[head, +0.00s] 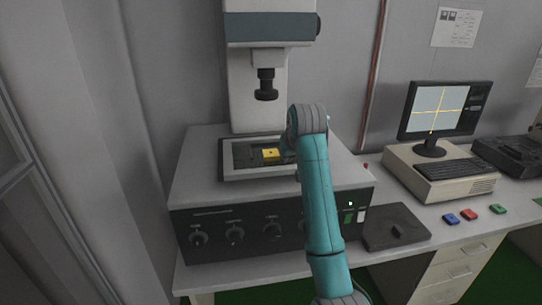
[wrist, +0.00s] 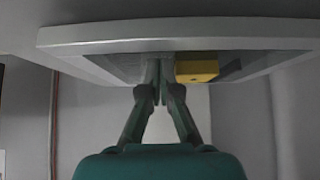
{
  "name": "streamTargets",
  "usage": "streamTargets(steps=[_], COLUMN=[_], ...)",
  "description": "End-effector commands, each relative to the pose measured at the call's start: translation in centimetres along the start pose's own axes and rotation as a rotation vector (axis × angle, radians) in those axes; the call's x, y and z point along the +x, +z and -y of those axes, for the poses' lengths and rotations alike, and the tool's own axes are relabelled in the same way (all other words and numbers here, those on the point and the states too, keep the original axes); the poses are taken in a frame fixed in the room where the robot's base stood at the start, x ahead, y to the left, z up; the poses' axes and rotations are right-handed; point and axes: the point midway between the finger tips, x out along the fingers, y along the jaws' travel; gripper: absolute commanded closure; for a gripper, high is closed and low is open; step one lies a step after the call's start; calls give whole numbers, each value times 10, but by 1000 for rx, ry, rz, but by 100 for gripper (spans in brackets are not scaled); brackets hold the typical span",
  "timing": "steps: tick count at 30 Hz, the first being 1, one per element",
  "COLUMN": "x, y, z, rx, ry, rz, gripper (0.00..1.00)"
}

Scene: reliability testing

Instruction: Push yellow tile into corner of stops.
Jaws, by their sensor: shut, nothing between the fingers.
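The yellow tile (head: 271,154) lies on the dark bed of the white-framed stage (head: 232,174) under the microscope-like head. In the wrist view the tile (wrist: 197,71) shows just right of my fingertips. My gripper (wrist: 160,82) is shut and empty, with its tips low at the stage bed beside the tile. I cannot tell whether they touch it. In the head view my arm hides the gripper and the stage's right part. A dark strip (wrist: 230,68) shows right of the tile in the wrist view; I cannot tell whether it is a stop or a shadow. No corner of stops is clearly visible.
A black lens (head: 266,84) hangs above the stage. The instrument base has several knobs (head: 235,236) in front. To the right are a monitor (head: 440,108), a keyboard (head: 457,168), a dark flat plate (head: 395,229) and blue, red and green tiles (head: 469,214).

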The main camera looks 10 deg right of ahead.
Motion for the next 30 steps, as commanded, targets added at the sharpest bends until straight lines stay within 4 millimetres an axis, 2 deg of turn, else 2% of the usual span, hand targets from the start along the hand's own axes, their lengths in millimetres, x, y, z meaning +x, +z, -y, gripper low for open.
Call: streamTargets(steps=[30], x=[14], y=[-17], z=[22], rx=[0], ry=[0], rz=[0], gripper=[100])
